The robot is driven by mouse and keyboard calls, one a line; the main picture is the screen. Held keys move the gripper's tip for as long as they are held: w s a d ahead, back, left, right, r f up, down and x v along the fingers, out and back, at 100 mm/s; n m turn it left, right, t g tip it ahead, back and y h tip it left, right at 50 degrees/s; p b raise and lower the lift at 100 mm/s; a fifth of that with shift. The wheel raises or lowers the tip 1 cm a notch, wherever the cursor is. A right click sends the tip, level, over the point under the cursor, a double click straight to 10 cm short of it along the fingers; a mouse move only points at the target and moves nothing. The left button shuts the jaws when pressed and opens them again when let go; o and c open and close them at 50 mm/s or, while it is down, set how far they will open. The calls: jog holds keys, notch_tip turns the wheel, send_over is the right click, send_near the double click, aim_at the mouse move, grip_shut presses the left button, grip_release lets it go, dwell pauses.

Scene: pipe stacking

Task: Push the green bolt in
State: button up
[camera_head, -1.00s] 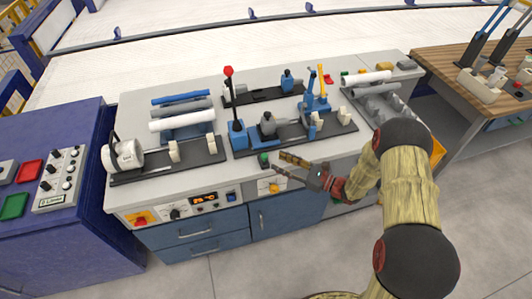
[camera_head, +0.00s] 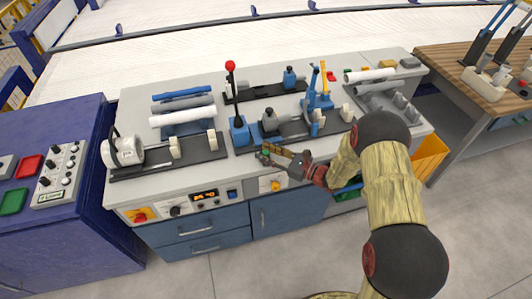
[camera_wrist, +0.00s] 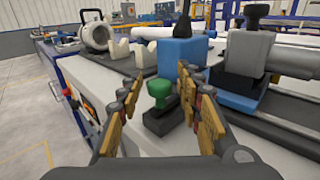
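The green bolt (camera_wrist: 160,92) stands upright, its green knob on a small dark base on the grey bench top, in the middle of the wrist view. My gripper (camera_wrist: 161,84) is open, with one yellow-brown finger on each side of the bolt and visible gaps to both. I cannot tell how deep the bolt sits.
Behind the bolt stands a blue block with a black lever (camera_head: 238,130) topped by a red ball. A clamp fixture (camera_head: 272,122) on a dark rail is to its right. Pipes (camera_head: 182,116) lie in a rack further left. The front strip of the bench at left is clear.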

grip_shut()
dwell(0.7)
